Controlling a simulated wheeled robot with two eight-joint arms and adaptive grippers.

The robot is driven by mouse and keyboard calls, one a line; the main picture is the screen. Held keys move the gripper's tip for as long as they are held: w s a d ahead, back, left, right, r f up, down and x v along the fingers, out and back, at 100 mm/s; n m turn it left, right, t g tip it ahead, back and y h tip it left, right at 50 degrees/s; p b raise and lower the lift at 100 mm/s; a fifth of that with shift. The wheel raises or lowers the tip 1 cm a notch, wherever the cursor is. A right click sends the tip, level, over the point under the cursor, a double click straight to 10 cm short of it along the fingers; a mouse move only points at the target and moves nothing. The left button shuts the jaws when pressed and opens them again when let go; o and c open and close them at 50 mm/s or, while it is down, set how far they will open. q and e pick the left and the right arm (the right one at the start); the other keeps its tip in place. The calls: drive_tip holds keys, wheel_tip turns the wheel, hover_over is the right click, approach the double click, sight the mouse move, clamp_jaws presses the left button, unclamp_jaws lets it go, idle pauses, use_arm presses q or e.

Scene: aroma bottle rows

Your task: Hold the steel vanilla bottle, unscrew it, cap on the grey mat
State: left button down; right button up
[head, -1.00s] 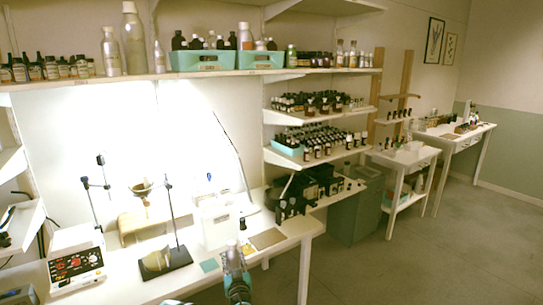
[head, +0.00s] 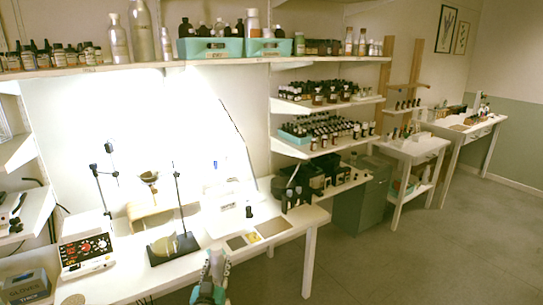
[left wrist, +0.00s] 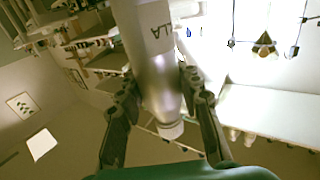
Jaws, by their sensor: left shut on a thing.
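The steel bottle (left wrist: 155,60), with a label ending in "LLA", fills the middle of the left wrist view. Its narrow end has a pale cap (left wrist: 171,130) that appears to be on. My left gripper (left wrist: 190,82) is shut on the bottle, one finger on each side of it. In the head view the left gripper (head: 214,262) is at the front edge of the white table, and the bottle is hard to make out there. A small grey mat (head: 236,243) lies on the table just beyond the gripper. My right gripper is in neither view.
A tan mat (head: 273,228) lies right of the grey one, with a small dark bottle (head: 249,212) behind. A dark stand base (head: 174,250) and a device with red displays (head: 87,248) stand to the left. Shelves of bottles (head: 325,92) line the wall.

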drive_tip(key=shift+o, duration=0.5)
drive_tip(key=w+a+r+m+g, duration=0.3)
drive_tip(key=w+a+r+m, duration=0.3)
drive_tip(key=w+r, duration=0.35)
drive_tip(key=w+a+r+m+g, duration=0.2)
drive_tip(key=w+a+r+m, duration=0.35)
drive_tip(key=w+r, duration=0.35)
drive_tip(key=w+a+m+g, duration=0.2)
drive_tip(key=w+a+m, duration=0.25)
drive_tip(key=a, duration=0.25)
use_arm(q)
drive_tip(key=s+d, duration=0.2)
drive_tip(key=d, duration=0.7)
drive_tip(key=s+d, duration=0.2)
drive_tip(key=d, duration=0.6)
drive_tip(key=shift+s+d, duration=0.3)
drive_tip(key=shift+d, duration=0.1)
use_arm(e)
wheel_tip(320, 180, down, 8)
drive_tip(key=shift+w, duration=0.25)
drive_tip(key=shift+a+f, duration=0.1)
